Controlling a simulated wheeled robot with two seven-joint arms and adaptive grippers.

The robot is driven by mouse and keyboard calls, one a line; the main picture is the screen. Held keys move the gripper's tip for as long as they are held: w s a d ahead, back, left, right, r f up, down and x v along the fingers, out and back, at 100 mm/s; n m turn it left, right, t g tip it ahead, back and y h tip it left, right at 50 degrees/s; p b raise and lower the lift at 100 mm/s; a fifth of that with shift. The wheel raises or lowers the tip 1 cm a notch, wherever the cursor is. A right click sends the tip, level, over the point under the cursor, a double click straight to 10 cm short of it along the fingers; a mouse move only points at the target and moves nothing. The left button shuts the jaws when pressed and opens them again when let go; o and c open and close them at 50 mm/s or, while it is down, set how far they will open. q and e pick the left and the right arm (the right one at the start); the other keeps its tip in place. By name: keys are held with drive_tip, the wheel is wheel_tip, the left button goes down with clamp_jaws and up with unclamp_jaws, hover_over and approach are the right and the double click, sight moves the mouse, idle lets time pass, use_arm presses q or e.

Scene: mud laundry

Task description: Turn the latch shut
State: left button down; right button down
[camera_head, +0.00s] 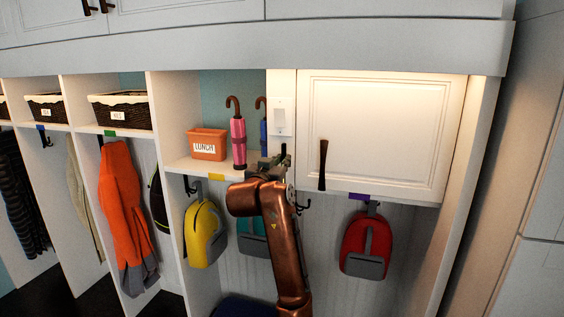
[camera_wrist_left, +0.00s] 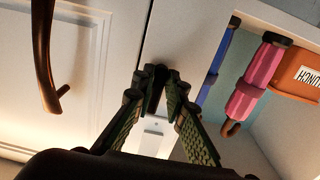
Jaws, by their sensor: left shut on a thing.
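The latch (camera_wrist_left: 158,78) is a small dark piece on the white post beside the cabinet door (camera_head: 385,130). In the wrist view it sits between the fingertips of my left gripper (camera_wrist_left: 157,84), which is shut on it. In the head view my left gripper (camera_head: 276,164) is at the post, just left of the door's lower left corner, and hides most of the latch. I cannot tell the latch's exact angle. The white door has a dark vertical handle (camera_head: 323,165) and looks closed. My right gripper is not in view.
A white switch plate (camera_head: 282,117) is on the post above my gripper. To the left, an orange lunch bin (camera_head: 208,144) and a pink umbrella (camera_head: 238,140) stand on the shelf. Yellow (camera_head: 203,235) and red (camera_head: 366,245) backpacks hang below.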

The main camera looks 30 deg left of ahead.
use_arm(q)
drive_tip(key=shift+m, duration=0.3)
drive_tip(key=m+p, duration=0.1)
drive_tip(key=m, duration=0.4)
drive_tip(key=m+p, duration=0.1)
drive_tip(key=m, duration=0.5)
drive_tip(key=m+p, duration=0.1)
drive_tip(key=m, duration=0.5)
drive_tip(key=shift+w+d+f, duration=0.1)
drive_tip(key=shift+d+f, duration=0.1)
drive_tip(key=shift+f, duration=0.1)
drive_tip(key=shift+m, duration=0.3)
drive_tip(key=c, duration=2)
unclamp_jaws()
